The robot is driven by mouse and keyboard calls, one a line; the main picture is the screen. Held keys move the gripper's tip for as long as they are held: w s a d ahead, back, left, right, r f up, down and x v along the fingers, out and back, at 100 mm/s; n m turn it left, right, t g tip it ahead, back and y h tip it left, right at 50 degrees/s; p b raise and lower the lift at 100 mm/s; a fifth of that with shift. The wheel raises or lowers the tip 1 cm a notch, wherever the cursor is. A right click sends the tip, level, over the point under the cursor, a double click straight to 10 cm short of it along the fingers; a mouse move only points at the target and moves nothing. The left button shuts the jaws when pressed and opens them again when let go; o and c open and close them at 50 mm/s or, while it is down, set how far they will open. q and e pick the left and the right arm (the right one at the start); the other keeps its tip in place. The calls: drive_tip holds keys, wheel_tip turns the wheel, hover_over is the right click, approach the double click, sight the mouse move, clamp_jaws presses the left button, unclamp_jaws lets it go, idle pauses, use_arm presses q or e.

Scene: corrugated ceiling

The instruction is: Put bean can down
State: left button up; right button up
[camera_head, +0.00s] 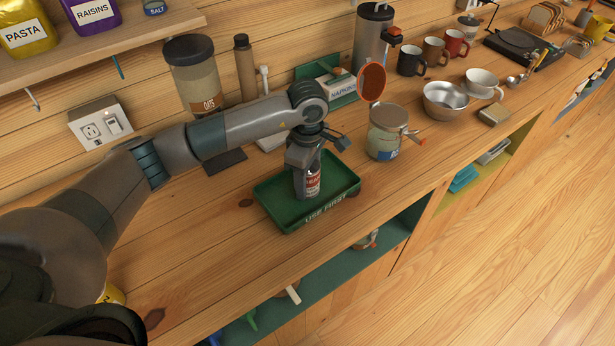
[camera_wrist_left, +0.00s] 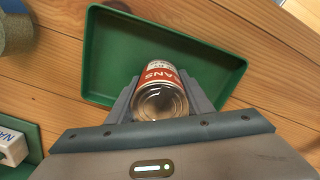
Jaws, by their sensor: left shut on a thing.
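The bean can (camera_head: 313,183) has a red and white label and stands about upright at the green tray marked "USE FIRST" (camera_head: 341,206). My left gripper (camera_head: 306,176) is shut on the can from above. In the left wrist view the can (camera_wrist_left: 160,94) sits between the two fingers (camera_wrist_left: 160,100), its metal lid facing the camera, with the green tray (camera_wrist_left: 95,60) behind it. I cannot tell whether the can's base touches the tray floor. The rest of the tray looks empty. My right gripper is not in view.
A glass jar (camera_head: 384,140) stands right of the tray, with a green napkin holder (camera_head: 340,88) behind. An oats jar (camera_head: 198,80) stands at the back left. A metal bowl (camera_head: 445,103) is farther right. Bare counter (camera_head: 215,230) lies left of the tray.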

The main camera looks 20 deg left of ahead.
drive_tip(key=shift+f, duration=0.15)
use_arm(q)
drive_tip(key=shift+f, duration=0.15)
drive_tip(key=o, duration=1.1)
drive_tip(key=shift+o, duration=0.9)
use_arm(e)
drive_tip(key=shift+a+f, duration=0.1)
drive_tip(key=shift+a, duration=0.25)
